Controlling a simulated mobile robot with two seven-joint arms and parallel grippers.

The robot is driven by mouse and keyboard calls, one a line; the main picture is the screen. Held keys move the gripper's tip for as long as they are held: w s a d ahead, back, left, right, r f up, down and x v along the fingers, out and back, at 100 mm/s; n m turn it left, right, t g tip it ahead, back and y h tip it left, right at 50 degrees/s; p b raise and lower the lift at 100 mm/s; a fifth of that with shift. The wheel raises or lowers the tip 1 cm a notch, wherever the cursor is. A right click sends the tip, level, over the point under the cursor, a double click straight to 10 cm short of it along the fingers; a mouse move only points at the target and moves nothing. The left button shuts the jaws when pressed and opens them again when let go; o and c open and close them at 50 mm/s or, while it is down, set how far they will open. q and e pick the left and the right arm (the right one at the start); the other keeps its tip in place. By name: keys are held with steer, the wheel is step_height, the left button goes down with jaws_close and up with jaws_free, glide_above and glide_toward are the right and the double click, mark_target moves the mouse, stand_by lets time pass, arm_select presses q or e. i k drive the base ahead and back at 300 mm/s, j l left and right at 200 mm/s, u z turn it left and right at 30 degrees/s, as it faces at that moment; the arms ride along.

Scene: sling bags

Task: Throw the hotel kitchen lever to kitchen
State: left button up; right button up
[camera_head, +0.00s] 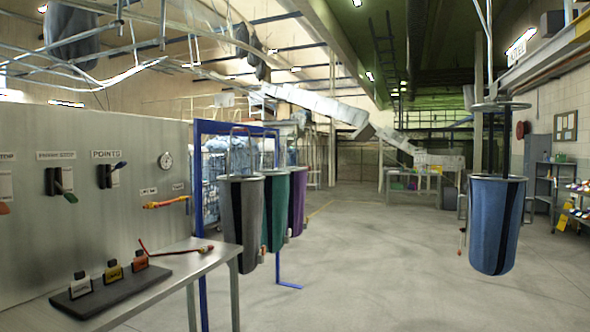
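A grey panel wall (60,240) on the left carries several levers. Under a sign reading POINTS (105,154) is a lever with a blue-tipped handle (120,165) on a black mount, its handle pointing up to the right. Left of it, under a sign too blurred to read (56,155), a lever with a green and red handle (66,192) points down to the right. An orange handle (4,208) shows at the left edge under a partly cut-off sign ending in TOP. I cannot tell which lever is the hotel kitchen one. Neither gripper is in view.
Grey, teal and purple bags hang by a blue frame (202,230). A blue bag (496,225) hangs right. The middle floor is clear.

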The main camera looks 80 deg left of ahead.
mark_target(120, 164)
steer(key=j+u, duration=0.1)
steer(key=u, duration=3.6)
steer(key=i+l+u, duration=0.1)
steer(key=i+u, duration=0.15)
steer(key=i, duration=0.35)
steer(key=i+l+u, duration=0.25)
steer(key=i, duration=0.3)
steer(key=i+l+u, duration=0.3)
steer(key=i, duration=0.25)
steer(key=i+l+u, duration=0.25)
steer(key=i+l, duration=0.25)
